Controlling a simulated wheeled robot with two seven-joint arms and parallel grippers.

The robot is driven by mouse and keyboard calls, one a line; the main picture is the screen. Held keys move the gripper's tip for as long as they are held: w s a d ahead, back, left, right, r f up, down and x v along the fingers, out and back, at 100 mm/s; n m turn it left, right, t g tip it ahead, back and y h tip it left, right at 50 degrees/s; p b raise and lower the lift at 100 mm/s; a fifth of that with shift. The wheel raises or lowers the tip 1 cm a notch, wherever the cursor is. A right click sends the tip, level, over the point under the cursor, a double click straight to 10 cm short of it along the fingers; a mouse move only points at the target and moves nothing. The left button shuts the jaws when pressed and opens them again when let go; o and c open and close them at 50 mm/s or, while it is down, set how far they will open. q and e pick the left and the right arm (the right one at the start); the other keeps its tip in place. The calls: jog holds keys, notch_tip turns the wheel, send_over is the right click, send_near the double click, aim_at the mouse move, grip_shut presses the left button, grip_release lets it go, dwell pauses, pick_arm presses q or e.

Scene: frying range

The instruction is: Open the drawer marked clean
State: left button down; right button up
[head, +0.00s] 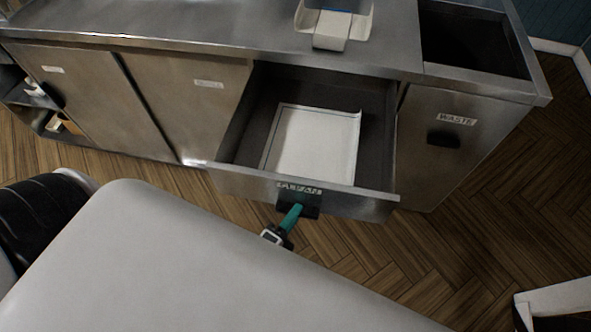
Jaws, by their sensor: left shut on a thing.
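The drawer (233,183) stands pulled out from the steel counter, its inside visible from above. A white sheet or shallow tray (312,146) lies on its floor. The label on the drawer's front is blurred and partly hard to read. Below the label is a dark handle (312,206). My left gripper (292,216), with teal fingers, is shut on this handle. My own white arm covers much of the lower picture. My right gripper is not in view.
A waste cabinet (420,165) with a dark handle and an open bin top stands right of the drawer. Closed steel fronts (200,110) are on the left. A white holder (333,25) stands on the counter.

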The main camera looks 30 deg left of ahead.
pick_arm(q)
jog(key=shift+s, duration=0.15)
jog(key=c, duration=1.3)
grip_release()
jog(key=s+b, duration=0.1)
jog(key=s, duration=0.3)
jog(key=s+a, duration=0.1)
jog(key=s, duration=0.3)
jog(key=s+b, duration=0.1)
jog(key=s, duration=0.3)
jog(key=shift+a+b, duration=0.15)
jog(key=shift+b, duration=0.2)
jog(key=shift+f, duration=0.1)
